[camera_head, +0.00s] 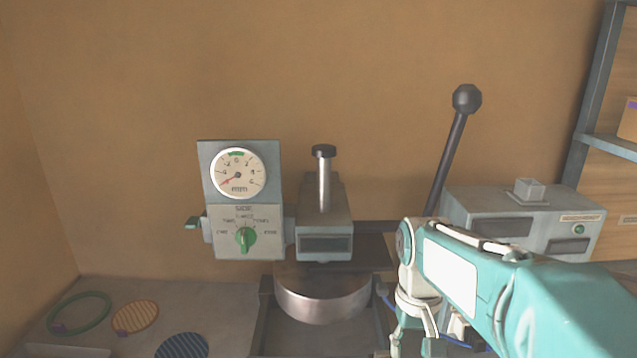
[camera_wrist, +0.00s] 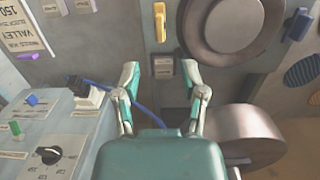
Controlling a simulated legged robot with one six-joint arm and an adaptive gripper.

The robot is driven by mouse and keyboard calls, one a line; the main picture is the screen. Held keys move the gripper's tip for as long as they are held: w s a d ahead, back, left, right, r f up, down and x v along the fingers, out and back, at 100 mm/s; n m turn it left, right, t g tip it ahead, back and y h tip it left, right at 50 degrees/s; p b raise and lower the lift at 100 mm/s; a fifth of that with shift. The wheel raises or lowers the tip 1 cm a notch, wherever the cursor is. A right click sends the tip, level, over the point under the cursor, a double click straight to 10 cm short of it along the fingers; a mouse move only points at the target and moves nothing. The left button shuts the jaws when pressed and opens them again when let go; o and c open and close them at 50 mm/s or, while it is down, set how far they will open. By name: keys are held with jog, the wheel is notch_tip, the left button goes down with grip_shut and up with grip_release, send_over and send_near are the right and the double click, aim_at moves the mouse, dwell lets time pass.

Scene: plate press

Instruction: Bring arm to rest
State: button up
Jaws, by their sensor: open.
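My arm comes in from the lower right of the head view, teal and white, with the wrist bent downward. My gripper (camera_wrist: 147,72) shows in the wrist view with its two fingers apart and nothing between them. In the head view, my gripper (camera_head: 412,345) is low, right of the press's round metal drum (camera_head: 322,298), and its tips are cut off by the frame edge. The drum (camera_wrist: 248,135) also shows right of the fingers in the wrist view. A blue cable (camera_wrist: 145,105) runs behind the fingers; I cannot tell whether it touches them.
The press has a gauge (camera_head: 238,173), a green knob (camera_head: 245,238) and a long lever (camera_head: 453,140). A grey box (camera_head: 520,212) stands behind my arm. Rings and discs, such as an orange disc (camera_head: 135,317), lie at left. A control box (camera_wrist: 55,135) is left of my gripper.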

jog(key=s+r+t, duration=0.2)
jog(key=s+t, duration=0.4)
jog(key=s, duration=0.6)
jog(key=shift+s+t, duration=0.4)
